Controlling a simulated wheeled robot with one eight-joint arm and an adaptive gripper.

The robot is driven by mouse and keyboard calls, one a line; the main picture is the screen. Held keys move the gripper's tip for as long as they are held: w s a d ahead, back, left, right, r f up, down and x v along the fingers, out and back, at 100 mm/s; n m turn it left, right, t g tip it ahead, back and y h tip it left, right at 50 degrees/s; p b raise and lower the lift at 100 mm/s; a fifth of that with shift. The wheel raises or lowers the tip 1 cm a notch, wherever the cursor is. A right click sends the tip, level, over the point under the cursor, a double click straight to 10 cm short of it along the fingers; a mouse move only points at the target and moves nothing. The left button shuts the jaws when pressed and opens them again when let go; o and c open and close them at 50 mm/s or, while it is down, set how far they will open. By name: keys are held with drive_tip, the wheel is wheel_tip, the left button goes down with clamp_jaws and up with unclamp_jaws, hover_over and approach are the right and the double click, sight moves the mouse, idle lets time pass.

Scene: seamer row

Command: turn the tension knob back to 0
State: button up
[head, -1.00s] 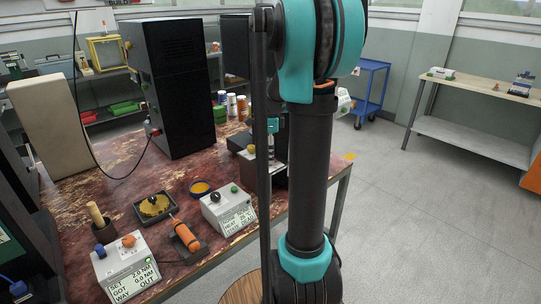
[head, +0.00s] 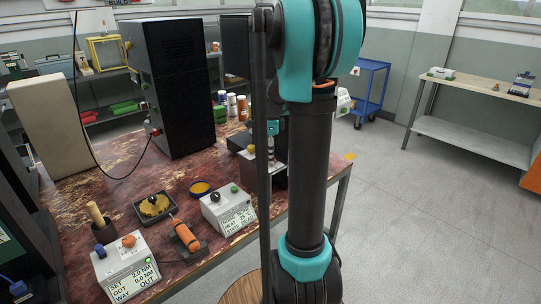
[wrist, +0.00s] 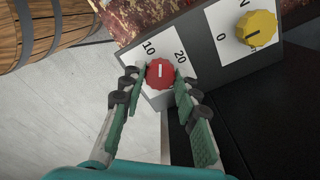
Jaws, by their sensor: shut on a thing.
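In the wrist view a red knob (wrist: 160,74) with a white line sits on a white dial plate marked 10 and 20. Its line points up in the picture, between the two numbers. My gripper (wrist: 160,82) has its green fingers on either side of the red knob, shut on it. A yellow knob (wrist: 257,30) with a dark line sits on a separate plate, with a 0 at its lower left. No name shows on either plate. In the head view my arm hides most of the dark machine (head: 245,161) and the red knob.
The worn red bench (head: 125,165) holds a tall black cabinet (head: 178,90), a grey box with a display (head: 229,211), an orange-handled tool (head: 185,235) and another display box (head: 130,268). A wooden barrel (wrist: 45,25) stands beside the bench. Floor is free on the right.

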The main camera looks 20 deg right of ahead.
drive_tip(key=shift+n, duration=0.3)
drive_tip(key=n, duration=0.5)
drive_tip(key=shift+n, duration=0.3)
drive_tip(key=n, duration=1)
drive_tip(key=shift+n, duration=0.4)
drive_tip(key=n, duration=0.5)
drive_tip(key=shift+n, duration=0.3)
drive_tip(key=o, duration=1.1)
drive_tip(key=shift+o, duration=0.2)
